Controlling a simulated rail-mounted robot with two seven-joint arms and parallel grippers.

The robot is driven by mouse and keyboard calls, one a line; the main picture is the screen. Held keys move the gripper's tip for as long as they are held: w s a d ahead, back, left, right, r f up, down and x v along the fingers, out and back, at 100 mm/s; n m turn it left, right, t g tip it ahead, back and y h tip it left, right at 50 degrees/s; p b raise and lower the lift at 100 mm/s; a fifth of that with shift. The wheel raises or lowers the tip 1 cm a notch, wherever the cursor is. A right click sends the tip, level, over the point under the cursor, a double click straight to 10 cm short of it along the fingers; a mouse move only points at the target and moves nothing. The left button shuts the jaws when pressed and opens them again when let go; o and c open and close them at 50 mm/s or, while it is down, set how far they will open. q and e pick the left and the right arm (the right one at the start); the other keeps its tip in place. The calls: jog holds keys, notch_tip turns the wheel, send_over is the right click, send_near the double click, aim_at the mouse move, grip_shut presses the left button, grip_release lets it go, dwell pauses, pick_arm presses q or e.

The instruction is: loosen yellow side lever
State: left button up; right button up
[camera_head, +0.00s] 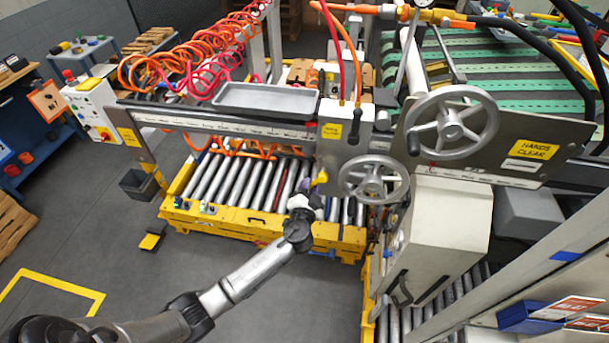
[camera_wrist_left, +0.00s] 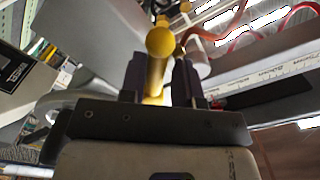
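The yellow side lever (camera_head: 321,178) sits at the side of the carriage, left of the near handwheel, in the head view. In the left wrist view its round yellow knob (camera_wrist_left: 160,42) and stem stand between my two dark fingers. My left gripper (camera_head: 316,192) reaches it from below, and its fingers (camera_wrist_left: 159,85) are close together against both sides of the stem. They look shut on it. The knob sticks out beyond the fingers. The lever's pivot is hidden. My right gripper is not in view.
A spoked handwheel (camera_head: 374,180) is just right of my left gripper; a larger one (camera_head: 452,122) is farther right. A scale rail (camera_head: 230,128) runs behind. The yellow-framed roller conveyor (camera_head: 250,228) lies below. Open floor (camera_head: 130,230) is at left.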

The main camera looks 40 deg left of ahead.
pick_arm(q)
jog(key=s+d+r+m+p, duration=0.3)
jog(key=s+m+p, duration=0.2)
jog(key=s+m, duration=0.2)
jog(key=shift+s+d+m+p, duration=0.2)
jog(key=shift+s+m+p, duration=0.15)
jog(key=shift+s, duration=0.35)
dwell(1.0)
dwell(0.6)
